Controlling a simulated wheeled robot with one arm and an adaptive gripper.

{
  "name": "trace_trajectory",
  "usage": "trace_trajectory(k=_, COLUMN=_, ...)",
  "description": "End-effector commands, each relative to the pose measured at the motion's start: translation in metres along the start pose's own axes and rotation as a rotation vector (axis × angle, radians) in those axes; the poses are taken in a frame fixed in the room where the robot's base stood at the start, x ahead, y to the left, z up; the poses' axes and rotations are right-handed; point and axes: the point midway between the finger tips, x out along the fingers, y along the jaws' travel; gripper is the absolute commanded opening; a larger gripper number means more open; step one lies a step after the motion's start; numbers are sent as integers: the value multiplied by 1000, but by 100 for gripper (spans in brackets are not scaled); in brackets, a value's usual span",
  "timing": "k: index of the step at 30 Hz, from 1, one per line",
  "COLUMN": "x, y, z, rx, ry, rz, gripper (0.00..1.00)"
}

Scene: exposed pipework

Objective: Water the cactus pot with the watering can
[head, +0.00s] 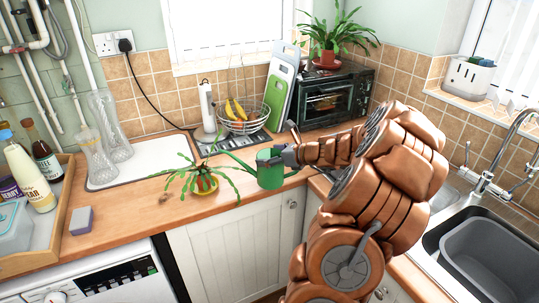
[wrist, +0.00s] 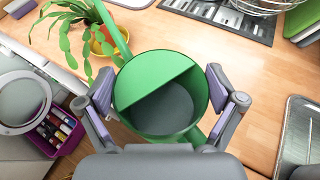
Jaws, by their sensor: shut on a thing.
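The green watering can (head: 271,174) is at the counter's front edge, just right of the cactus, and looks roughly upright. My gripper (head: 285,156) is shut on it; in the wrist view its fingers (wrist: 162,88) press on both sides of the can's round body (wrist: 133,92). The can's long spout (head: 234,161) points left toward the cactus pot. The cactus pot (head: 204,184), with drooping green stems, stands on the wooden counter. It also shows at upper left in the wrist view (wrist: 104,44). No water stream is visible. I cannot tell whether the can's base touches the counter.
Behind stand a fruit basket (head: 243,124), a paper-towel holder (head: 207,108), cutting boards (head: 281,86) and a mini oven (head: 329,98) with another potted plant (head: 329,40). The sink (head: 494,245) is at right.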

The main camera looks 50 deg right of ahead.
Motion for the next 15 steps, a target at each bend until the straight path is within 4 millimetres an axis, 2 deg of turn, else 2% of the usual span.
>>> trace_trajectory(k=6, x=-1, y=0, z=3, rx=1, ry=-1, rz=-1, gripper=23)
trace_trajectory(k=15, x=20, y=12, z=2, rx=-31, ry=50, rz=-12, gripper=24)
